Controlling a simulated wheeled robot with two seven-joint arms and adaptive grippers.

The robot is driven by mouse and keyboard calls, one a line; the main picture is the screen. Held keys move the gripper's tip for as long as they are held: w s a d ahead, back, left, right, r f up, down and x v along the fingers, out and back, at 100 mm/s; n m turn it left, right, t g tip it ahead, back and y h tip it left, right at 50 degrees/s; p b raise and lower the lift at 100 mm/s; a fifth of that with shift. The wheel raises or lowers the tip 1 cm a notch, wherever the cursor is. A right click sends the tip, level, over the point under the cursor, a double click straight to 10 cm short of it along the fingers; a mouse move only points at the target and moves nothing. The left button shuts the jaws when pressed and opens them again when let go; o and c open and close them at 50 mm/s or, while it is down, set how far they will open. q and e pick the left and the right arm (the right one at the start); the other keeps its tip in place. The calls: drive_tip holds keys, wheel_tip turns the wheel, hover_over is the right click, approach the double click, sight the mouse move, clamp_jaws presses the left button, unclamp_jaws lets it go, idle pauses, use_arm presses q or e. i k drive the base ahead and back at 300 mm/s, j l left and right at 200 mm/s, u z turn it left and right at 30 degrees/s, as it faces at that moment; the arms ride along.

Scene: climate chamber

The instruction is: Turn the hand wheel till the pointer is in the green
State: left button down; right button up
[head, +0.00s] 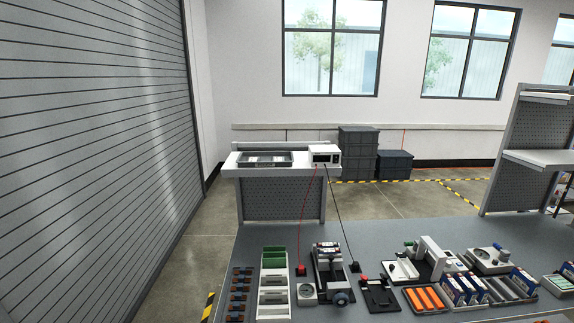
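A blue round knob (341,298), which looks like the hand wheel, sits at the front of a dark and white fixture (327,270) on the grey bench. A small white box with a round dial (307,292) stands just left of it. The dial is too small to read, so I cannot tell where its pointer or any green zone lies. Neither of my grippers is in view, and nothing is seen touching the knob or the dial.
The bench (390,240) also holds a white rack with green bins (274,258), a black clamp plate (379,294), an orange-filled tray (425,298) and a white device with a round top (490,258). Red and black cables run to an instrument (324,155) behind. The bench's back middle is clear.

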sight(341, 300)
drive_tip(key=i+l, duration=0.25)
drive_tip(key=i, duration=0.25)
drive_tip(key=i+l, duration=0.25)
drive_tip(key=i, duration=0.25)
drive_tip(key=j+u, duration=0.05)
